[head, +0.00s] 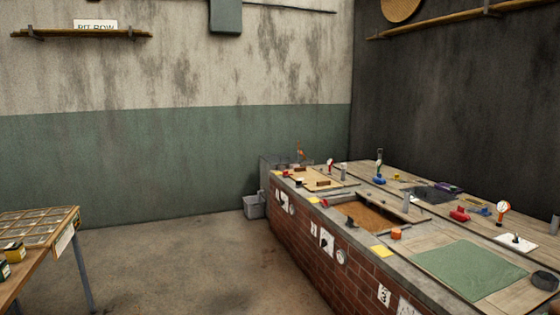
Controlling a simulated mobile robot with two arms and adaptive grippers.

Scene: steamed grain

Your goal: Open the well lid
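A long brick counter (325,239) with a wooden top runs along the right side. A rectangular recess (368,216) near its middle shows brown, grainy contents. A pale wooden panel (338,182) with small brown blocks on it lies on the counter behind the recess. A grey upright post (406,202) stands by the recess's right edge. I cannot tell which piece is the well lid. Neither of my grippers is in view.
A green mat (470,268) covers the counter's near right, with an orange object (396,233) beside it. A compartmented table (44,225) stands at left. A grey bin (254,207) sits by the counter's far end. The floor (175,265) between is clear.

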